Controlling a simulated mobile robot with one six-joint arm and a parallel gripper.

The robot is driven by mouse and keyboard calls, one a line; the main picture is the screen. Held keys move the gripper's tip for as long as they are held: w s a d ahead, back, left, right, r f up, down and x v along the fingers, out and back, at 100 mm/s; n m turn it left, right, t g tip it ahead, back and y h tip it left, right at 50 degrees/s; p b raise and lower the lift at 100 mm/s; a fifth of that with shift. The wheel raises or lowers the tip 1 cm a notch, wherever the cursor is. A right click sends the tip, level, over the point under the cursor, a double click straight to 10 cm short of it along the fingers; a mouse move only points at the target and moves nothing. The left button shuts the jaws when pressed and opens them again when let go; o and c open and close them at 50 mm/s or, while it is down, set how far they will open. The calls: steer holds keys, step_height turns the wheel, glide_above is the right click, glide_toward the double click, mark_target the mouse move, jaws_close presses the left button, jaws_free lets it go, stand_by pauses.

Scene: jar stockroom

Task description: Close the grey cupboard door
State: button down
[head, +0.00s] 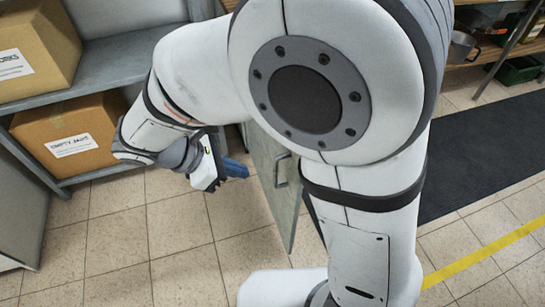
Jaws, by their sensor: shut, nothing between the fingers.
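The grey cupboard door (264,176) stands open in the head view, swung out from the cupboard and seen at a steep angle. Its handle (281,171) shows on the visible face. My arm hides the door's upper part and most of the cupboard behind it. My gripper (243,171) has blue fingers, is shut and holds nothing. It is just left of the door at about the handle's height. I cannot tell whether the fingertips touch the door.
A grey shelf unit (120,45) at the left holds cardboard boxes (70,135). Tiled floor (165,245) is clear in front of it. A dark mat (480,150) and a yellow floor line (480,257) lie at the right. A wooden shelf with a pot (461,47) stands at the back right.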

steer(key=d+r+b+x, duration=0.2)
steer(key=b+x, duration=0.3)
steer(key=x, duration=0.7)
steer(key=shift+w+d+f, duration=0.2)
steer(key=shift+w, duration=0.05)
